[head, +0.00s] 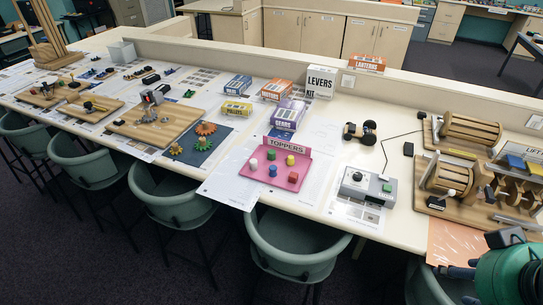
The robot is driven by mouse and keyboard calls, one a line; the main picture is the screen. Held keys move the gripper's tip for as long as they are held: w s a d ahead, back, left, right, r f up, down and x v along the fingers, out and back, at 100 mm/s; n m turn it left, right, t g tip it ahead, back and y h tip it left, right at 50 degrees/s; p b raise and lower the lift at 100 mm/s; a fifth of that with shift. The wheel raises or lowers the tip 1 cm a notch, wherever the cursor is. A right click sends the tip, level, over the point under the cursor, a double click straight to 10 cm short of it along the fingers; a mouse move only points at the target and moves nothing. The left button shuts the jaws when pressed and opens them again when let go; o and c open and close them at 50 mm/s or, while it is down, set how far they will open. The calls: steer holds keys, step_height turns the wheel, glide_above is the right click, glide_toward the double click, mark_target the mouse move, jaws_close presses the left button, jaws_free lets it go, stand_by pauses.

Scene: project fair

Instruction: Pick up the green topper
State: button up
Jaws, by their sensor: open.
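The green topper (271,155) is a small peg-like piece in the back row of a pink display tray (262,177) near the front edge of the long table. A sign reading "TOPPERS" (287,145) stands along the tray's back edge. The green topper is upright, between a white topper (253,164) on its left and a yellow topper (290,160) on its right. A blue topper (272,171) and a pink-red topper (293,177) are in front. The jaws of my gripper cannot be made out; only a green and black part, likely of my arm, shows at the lower right.
A grey control box (367,187) stands right of the tray, and colored gears (204,140) lie to its left. Kit boxes (288,114) stand behind. Wooden roller mechanisms (465,185) fill the right side. Green stools (295,246) line the table's front.

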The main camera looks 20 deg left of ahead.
steer(key=w+a+r+n+g+p, duration=0.1)
steer(key=w+a+r+p, duration=0.3)
steer(key=w, duration=0.4)
steer(key=w+a+r+p, duration=0.1)
steer(key=w+a+r, duration=0.4)
steer(key=w, duration=0.4)
steer(key=w+a+r+n+g+p, duration=0.2)
steer(key=w+a+p, duration=0.3)
steer(key=w+a, duration=0.9)
steer(key=w+a+f+n+g+p, duration=0.1)
steer(key=w+a+f+p, duration=0.1)
steer(key=w+a+f, duration=0.35)
steer(key=w+a+f+p, duration=0.2)
steer(key=w+a+f, duration=0.1)
steer(key=w+a, duration=0.5)
steer(key=w+a+f+n+g+p, duration=0.1)
steer(key=a+f+p, duration=0.3)
steer(key=a+f, duration=1.1)
steer(key=a, duration=0.4)
steer(key=shift+w+a+f+g+p, duration=0.15)
steer(key=shift+a+f+g+p, duration=0.1)
steer(key=shift+f+g+p, duration=0.1)
